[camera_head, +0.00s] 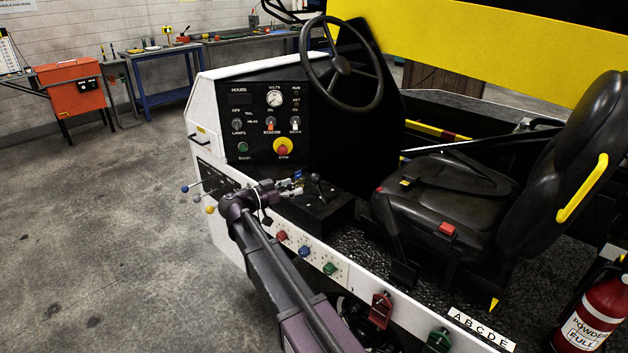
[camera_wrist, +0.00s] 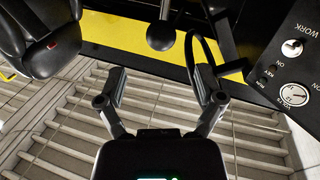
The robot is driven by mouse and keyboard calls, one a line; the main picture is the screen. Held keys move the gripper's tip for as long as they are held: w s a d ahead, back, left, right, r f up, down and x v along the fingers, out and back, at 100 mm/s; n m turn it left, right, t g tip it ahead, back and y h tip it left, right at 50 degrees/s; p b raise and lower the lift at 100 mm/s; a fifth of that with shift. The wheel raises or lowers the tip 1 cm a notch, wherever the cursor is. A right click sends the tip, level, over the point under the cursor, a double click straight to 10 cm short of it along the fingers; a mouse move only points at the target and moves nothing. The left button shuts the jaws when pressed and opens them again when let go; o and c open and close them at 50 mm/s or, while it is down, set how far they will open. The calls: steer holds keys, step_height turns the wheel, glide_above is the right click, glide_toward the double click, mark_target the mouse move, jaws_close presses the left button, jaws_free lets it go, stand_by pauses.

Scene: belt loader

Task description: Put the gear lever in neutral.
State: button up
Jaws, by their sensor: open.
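The gear lever (camera_head: 317,186) is a short black stick with a round knob. It rises from a black box beside the seat in the head view. In the wrist view its round black knob (camera_wrist: 160,37) shows at top centre, beyond the fingertips and roughly in line with the gap between them. My gripper (camera_head: 298,182) is just left of the lever in the head view. Its two fingers are spread and empty in the wrist view (camera_wrist: 159,82). I cannot tell which gear position the lever is in.
The black seat (camera_head: 445,185) is right of the lever. The control panel (camera_head: 265,120) and steering wheel (camera_head: 341,65) stand behind it. Small coloured-knob levers (camera_head: 211,209) are at the left side. A fire extinguisher (camera_head: 597,305) stands at the lower right.

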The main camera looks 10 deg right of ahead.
mark_target(315, 179)
steer(key=shift+x, duration=3.85)
